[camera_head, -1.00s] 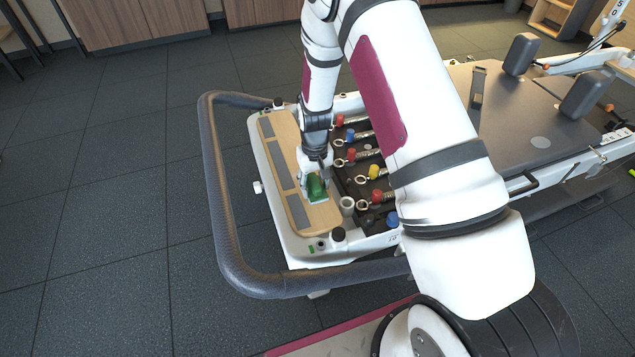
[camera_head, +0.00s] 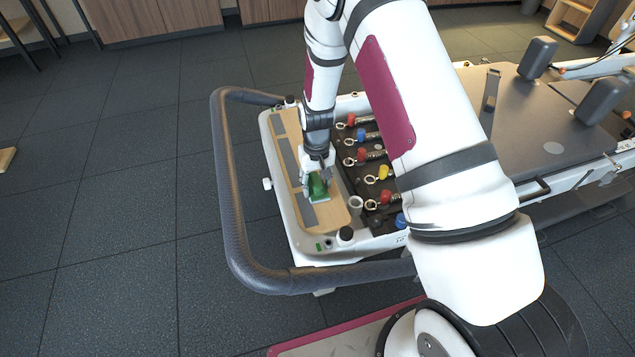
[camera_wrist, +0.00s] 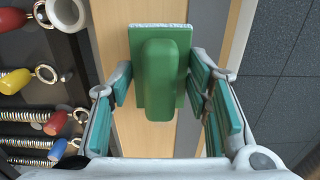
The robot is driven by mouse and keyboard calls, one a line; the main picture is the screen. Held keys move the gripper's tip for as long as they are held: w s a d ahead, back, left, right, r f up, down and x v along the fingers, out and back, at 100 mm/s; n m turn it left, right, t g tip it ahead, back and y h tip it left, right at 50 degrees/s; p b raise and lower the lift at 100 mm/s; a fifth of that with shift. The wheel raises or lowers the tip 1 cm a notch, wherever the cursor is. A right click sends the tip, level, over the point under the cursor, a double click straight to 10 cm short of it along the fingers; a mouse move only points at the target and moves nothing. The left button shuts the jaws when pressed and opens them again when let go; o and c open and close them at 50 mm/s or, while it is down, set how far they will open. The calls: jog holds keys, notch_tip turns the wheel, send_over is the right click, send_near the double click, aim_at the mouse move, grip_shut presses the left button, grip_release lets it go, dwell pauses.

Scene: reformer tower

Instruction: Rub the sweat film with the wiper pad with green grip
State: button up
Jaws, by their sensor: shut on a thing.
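My gripper (camera_head: 318,178) is shut on the wiper pad with green grip (camera_head: 319,189), low over the light wooden panel (camera_head: 331,216) at the end of the bed-like machine. In the wrist view the pad (camera_wrist: 160,75) shows its green block on a flat green plate with a pale far edge. My teal-lined fingers (camera_wrist: 165,92) stand on either side of the grip. The pad appears to rest on the wood, though its underside is hidden. I cannot make out the sweat film in either view.
Coil springs with red, blue and yellow ends (camera_head: 384,172) lie right of the panel. A white cup (camera_head: 356,204) and a black knob (camera_head: 346,234) stand near its front right end. A thick grey rail (camera_head: 232,215) curves around the left and front.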

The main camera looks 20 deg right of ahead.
aim_at(311, 174)
jog(key=shift+r+p, duration=1.65)
jog(key=shift+r, duration=1.15)
jog(key=shift+f, duration=0.1)
jog(key=w, duration=0.2)
jog(key=w+r, duration=0.1)
jog(key=w, duration=0.1)
jog(key=shift+a+p, duration=0.1)
jog(key=shift+p, duration=0.3)
jog(key=shift+f+b, duration=1.95)
jog(key=shift+f, duration=1.15)
jog(key=shift+a+f, duration=0.15)
jog(key=shift+f, duration=0.05)
jog(key=shift+a+r, duration=0.15)
jog(key=shift+a, duration=1.25)
jog(key=shift+f, duration=0.3)
